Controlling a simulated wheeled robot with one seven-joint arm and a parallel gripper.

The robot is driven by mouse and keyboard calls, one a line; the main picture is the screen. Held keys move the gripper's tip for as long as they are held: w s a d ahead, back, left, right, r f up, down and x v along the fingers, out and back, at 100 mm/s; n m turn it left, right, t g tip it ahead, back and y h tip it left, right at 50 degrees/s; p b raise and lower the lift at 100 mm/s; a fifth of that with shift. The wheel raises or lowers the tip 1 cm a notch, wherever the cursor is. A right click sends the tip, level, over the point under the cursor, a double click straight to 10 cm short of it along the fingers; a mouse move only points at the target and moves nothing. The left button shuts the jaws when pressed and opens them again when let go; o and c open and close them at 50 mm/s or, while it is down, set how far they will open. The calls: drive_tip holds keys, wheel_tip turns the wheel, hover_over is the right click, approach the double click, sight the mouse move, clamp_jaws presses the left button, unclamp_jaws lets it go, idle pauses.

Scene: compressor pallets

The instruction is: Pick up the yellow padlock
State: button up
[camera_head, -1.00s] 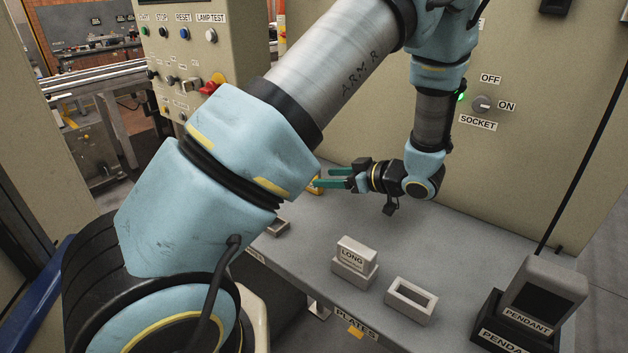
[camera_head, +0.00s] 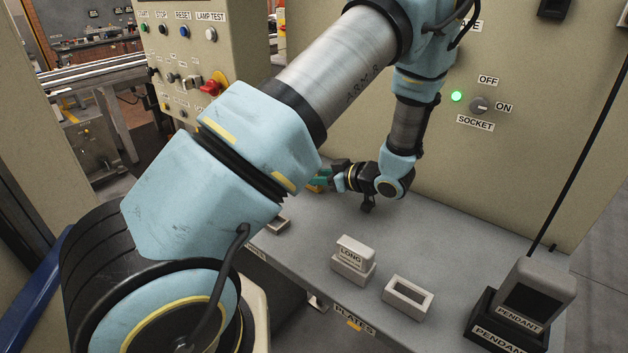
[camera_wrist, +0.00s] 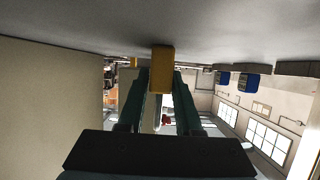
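The yellow padlock (camera_wrist: 161,68) shows in the wrist view as an upright yellow block at the fingertips, by the grey table surface, which is at the top of that picture. In the head view only a sliver of the padlock (camera_head: 313,188) shows beside my arm, which hides the rest. My gripper (camera_head: 323,179) has green fingers and is low over the table. In the wrist view the fingers (camera_wrist: 161,82) are apart, one on each side of the padlock. They look open, and I cannot see clear contact.
A block marked LONG (camera_head: 353,253) stands in a holder on the table, with an empty rectangular holder (camera_head: 408,297) to its right. A pendant (camera_head: 534,293) stands in its dock at the right. A panel with a SOCKET switch (camera_head: 479,105) rises behind the table.

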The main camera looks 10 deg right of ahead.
clamp_jaws()
idle(0.4)
wheel_tip(320, 180, up, 10)
drive_tip(key=shift+r+b, duration=0.1)
drive_tip(key=shift+b, duration=0.85)
